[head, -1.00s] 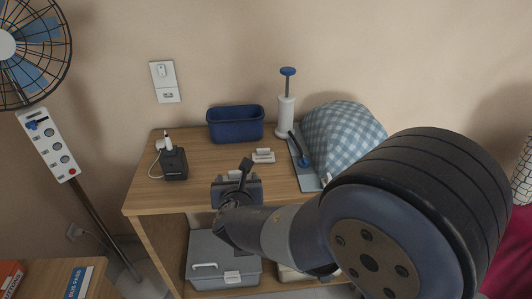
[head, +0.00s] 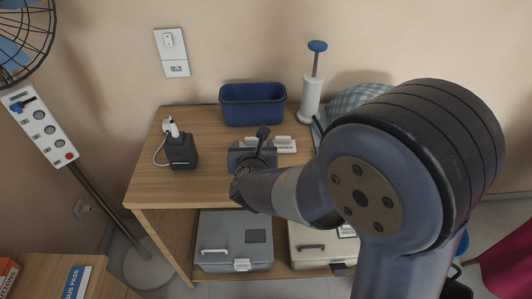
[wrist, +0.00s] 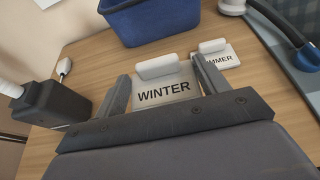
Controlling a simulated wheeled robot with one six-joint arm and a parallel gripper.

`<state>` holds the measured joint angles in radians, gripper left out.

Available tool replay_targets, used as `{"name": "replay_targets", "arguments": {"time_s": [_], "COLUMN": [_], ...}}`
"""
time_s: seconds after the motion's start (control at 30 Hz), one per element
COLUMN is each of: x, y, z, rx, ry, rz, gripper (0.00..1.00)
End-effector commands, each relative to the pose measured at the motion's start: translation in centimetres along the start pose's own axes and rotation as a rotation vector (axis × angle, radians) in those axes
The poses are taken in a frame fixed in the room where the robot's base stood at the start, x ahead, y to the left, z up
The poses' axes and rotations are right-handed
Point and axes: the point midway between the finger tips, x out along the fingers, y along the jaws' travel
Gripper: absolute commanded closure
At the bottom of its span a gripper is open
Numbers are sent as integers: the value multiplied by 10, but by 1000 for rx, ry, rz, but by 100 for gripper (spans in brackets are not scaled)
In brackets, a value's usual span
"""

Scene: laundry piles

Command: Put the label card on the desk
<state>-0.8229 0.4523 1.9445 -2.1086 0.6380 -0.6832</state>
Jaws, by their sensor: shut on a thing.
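My gripper (head: 253,155) is over the desk (head: 200,188), and it also shows in the wrist view (wrist: 163,85). It is shut on a white label card marked WINTER (wrist: 164,90), which has a raised grip along its top and sits between the two fingers. I cannot tell whether the card touches the wood. A second white card, its print partly hidden and ending in MMER (wrist: 222,58), lies on the desk just right of the gripper. It also shows in the head view (head: 285,147).
A blue bin (head: 252,104) stands at the back of the desk. A black charger block (head: 181,152) with a white plug is at left. A white pump with a blue knob (head: 311,97) and a checked cloth (head: 355,98) are at right. Bare wood lies at front left.

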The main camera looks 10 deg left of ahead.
Motion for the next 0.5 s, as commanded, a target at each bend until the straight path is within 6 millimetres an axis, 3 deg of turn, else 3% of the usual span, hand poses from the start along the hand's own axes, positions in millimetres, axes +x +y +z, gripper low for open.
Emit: {"name": "replay_targets", "arguments": {"time_s": [0.1,0.5], "x": [9,26], "y": [0,0], "z": [-22,-62], "rx": [-1,-2], "ry": [2,1], "rz": [0,0], "gripper": [52,52]}}
